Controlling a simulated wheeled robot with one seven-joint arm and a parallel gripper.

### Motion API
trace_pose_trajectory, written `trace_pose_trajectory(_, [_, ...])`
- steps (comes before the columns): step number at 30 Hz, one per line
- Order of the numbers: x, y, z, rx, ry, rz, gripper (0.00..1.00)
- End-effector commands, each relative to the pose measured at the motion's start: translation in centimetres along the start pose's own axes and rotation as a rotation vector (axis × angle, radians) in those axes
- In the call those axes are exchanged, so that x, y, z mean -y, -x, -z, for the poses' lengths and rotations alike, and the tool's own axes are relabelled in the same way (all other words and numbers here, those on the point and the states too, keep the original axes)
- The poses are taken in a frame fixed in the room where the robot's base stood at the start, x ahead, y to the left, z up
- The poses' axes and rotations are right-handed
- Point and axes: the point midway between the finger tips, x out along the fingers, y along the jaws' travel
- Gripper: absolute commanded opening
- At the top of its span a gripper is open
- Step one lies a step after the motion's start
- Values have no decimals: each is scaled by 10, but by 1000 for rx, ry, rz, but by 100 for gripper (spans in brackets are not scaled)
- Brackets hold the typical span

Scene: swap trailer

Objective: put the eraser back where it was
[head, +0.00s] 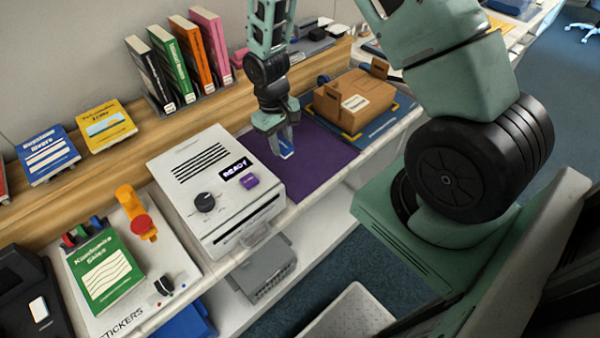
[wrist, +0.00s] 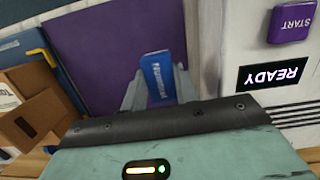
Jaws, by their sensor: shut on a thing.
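My gripper (head: 281,146) is shut on a small blue block with white lettering, which I take to be the eraser (wrist: 158,78). In the wrist view the eraser stands out between the two fingers. In the head view only a bit of its blue and white (head: 287,153) shows at the fingertips. The gripper points down over the purple mat (head: 325,160), to the right of the white machine. I cannot tell whether the eraser touches the mat.
The white machine (head: 190,157) has a lit READY display (head: 238,170) and a purple START button (head: 250,181). A brown box (head: 355,103) sits on a blue mat to the right. A green book (head: 104,272) and an orange-red object (head: 138,213) lie left. Upright books (head: 172,62) stand behind.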

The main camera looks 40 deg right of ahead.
Motion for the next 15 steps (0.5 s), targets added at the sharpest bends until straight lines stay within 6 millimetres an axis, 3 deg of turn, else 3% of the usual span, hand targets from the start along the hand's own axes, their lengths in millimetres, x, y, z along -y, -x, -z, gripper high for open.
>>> trace_pose_trajectory(1, [-6,-8,-1,-8,42,-9,8])
trace_pose_trajectory(11, [-30,6,-32,-1,321,-49,8])
trace_pose_trajectory(15, [-32,-5,-34,6,348,-50,8])
